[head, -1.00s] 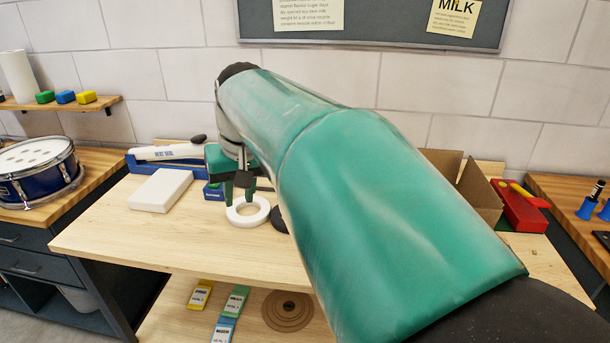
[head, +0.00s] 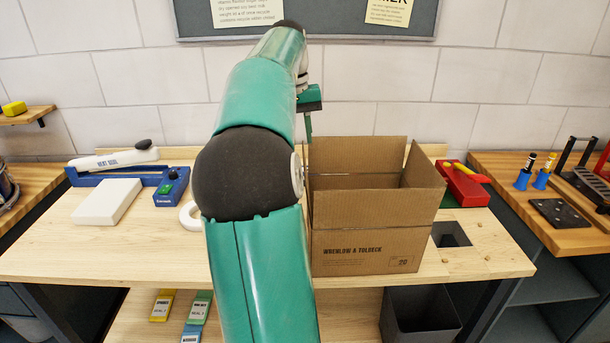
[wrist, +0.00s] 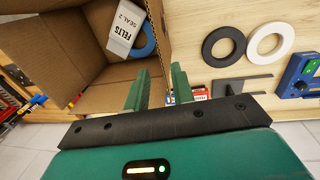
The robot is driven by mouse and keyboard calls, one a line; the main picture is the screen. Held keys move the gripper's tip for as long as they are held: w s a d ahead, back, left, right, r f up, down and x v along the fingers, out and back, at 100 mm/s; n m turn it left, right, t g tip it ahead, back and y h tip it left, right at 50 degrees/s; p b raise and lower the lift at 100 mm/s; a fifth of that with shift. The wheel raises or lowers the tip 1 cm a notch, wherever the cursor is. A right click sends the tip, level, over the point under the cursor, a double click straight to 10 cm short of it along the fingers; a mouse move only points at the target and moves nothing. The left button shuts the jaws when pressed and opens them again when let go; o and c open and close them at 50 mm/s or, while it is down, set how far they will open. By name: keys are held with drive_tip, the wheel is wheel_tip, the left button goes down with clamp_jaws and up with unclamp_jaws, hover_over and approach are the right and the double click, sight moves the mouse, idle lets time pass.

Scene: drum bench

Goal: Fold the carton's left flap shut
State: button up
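The brown carton (head: 365,240) stands on the bench just right of my arm, with its top open and flaps standing up. Its left flap is mostly behind my arm in the head view. In the wrist view its left side, a thin upright cardboard edge (wrist: 158,30), runs down between my fingers. My gripper (wrist: 160,88) is open, one green finger over the carton's inside and one outside. I cannot tell whether either finger touches the cardboard. In the head view the gripper (head: 308,122) is above the carton's back left corner. A white FELTS box (wrist: 124,32) and a blue ring (wrist: 145,40) lie inside.
A white ring (head: 188,214) and a black ring (wrist: 224,46) lie left of the carton. The blue heat sealer (head: 125,180) and a white block (head: 107,202) are farther left. A red tool (head: 466,186) lies right of the carton, near a square bench hole (head: 451,234).

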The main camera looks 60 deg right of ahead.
drive_tip(key=f, duration=0.7)
drive_tip(key=s+f, duration=0.1)
drive_tip(key=f, duration=0.3)
drive_tip(key=shift+s+d+f, duration=0.1)
drive_tip(key=shift+d+f, duration=0.2)
drive_tip(key=shift+c, duration=0.5)
clamp_jaws()
idle(0.4)
